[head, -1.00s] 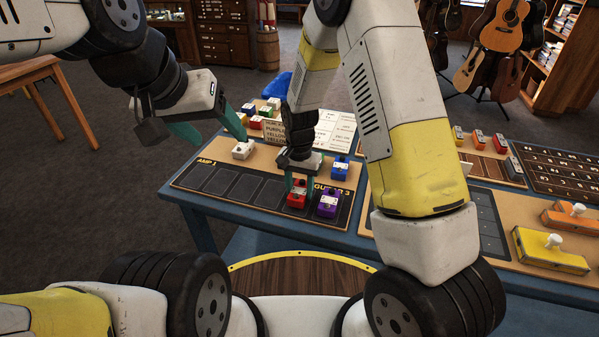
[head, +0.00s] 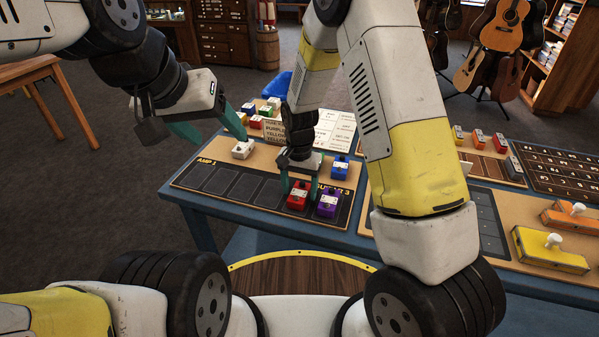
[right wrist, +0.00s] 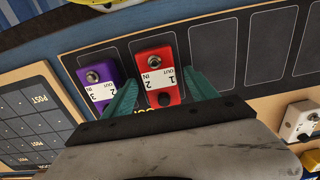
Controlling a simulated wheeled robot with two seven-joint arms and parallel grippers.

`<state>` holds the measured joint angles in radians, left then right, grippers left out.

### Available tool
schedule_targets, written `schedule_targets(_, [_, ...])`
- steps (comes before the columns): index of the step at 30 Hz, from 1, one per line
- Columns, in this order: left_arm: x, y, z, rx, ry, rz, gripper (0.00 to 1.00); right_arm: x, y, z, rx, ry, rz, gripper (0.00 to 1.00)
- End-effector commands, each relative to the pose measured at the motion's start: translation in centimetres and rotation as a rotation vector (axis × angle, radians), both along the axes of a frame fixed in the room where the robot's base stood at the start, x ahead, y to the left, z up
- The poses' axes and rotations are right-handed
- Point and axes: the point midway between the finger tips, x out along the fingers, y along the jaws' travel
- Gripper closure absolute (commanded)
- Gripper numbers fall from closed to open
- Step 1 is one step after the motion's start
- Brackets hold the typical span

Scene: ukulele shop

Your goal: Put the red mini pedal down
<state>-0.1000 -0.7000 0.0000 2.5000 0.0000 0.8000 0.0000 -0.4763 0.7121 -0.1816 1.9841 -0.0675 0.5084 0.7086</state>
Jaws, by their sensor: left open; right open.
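The red mini pedal (head: 297,196) sits on the pedalboard (head: 215,206), in the slot beside the purple pedal (head: 327,203). In the right wrist view the red pedal (right wrist: 156,77) stands between the fingers of my right gripper (right wrist: 160,90), with a gap at each side. My right gripper (head: 298,185) is open, just behind and above the red pedal in the head view. My left gripper (head: 212,128) is open and empty, above the board's far left edge near a white pedal (head: 242,149).
Empty dark slots run left of the red pedal. A blue pedal (head: 340,168) stands behind it, and several coloured pedals stand at the back beside a written card (head: 288,131). Yellow (head: 550,250) and orange (head: 570,217) boxes lie at the right.

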Motion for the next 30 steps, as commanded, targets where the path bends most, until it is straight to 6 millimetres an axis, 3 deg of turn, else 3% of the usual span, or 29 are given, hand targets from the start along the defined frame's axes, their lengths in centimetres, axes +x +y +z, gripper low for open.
schedule_targets(12, [0.0,0.0,0.0,0.000,0.000,0.000,0.33,0.1,0.1,8.6,0.003,-0.005,0.000,0.33])
schedule_targets(20, [0.0,0.0,0.0,0.000,0.000,0.000,0.33,0.0,-0.1,11.5,0.004,-0.003,0.000,0.33])
schedule_targets(23, [0.0,0.0,0.0,0.000,0.000,0.000,0.33,-0.3,-0.9,13.3,0.027,-0.023,0.009,0.33])
schedule_targets(26, [0.0,0.0,0.0,0.000,0.000,0.000,0.33,-1.3,-2.6,16.6,0.070,-0.063,0.032,0.33])
schedule_targets(30, [0.0,0.0,0.0,0.000,0.000,0.000,0.33,-4.2,-5.8,22.0,0.136,-0.154,0.092,0.33])
